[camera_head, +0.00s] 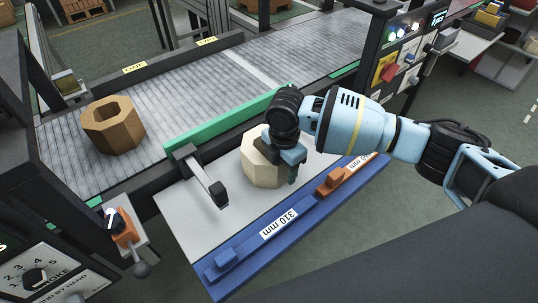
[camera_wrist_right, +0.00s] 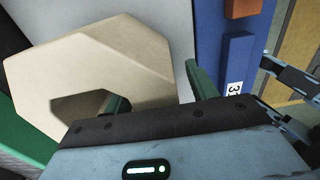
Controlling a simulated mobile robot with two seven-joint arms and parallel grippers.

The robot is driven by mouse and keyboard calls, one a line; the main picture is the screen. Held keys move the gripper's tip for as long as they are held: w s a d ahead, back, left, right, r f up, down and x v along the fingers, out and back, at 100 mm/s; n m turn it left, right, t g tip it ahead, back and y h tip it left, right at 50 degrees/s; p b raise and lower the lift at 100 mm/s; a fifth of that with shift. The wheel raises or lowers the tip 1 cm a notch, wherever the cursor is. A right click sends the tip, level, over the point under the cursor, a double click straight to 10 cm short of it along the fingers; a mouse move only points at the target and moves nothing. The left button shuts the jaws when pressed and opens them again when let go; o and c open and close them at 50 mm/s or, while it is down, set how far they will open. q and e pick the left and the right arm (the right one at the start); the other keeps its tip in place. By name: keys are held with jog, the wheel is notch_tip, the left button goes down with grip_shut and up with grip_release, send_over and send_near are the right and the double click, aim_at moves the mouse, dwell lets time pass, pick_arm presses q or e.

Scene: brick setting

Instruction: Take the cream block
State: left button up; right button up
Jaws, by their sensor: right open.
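The cream block (camera_head: 258,172) is a faceted ring with a hole, lying on the pale plate (camera_head: 190,215) in front of the conveyor. My right gripper (camera_head: 286,162) is over its right side, open. In the right wrist view, the block (camera_wrist_right: 90,60) fills the upper left. One green finger of my right gripper (camera_wrist_right: 158,88) is at the hole and the other is outside the block, with the block's wall between them. Whether either finger touches the wall cannot be told. My left gripper is not in view.
A brown ring block (camera_head: 113,128) stands on the roller conveyor (camera_head: 185,90). A green rail (camera_head: 225,120) and a black arm-like bracket (camera_head: 205,180) border the plate. A blue bar (camera_head: 245,250) marked 310 mm, with an orange piece (camera_head: 333,181), runs along its front edge.

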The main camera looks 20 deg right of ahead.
grip_shut()
dwell(0.3)
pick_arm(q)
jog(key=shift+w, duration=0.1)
pick_arm(e)
jog(key=shift+w+r, duration=0.15)
jog(key=shift+r, duration=0.1)
jog(key=shift+r, duration=0.1)
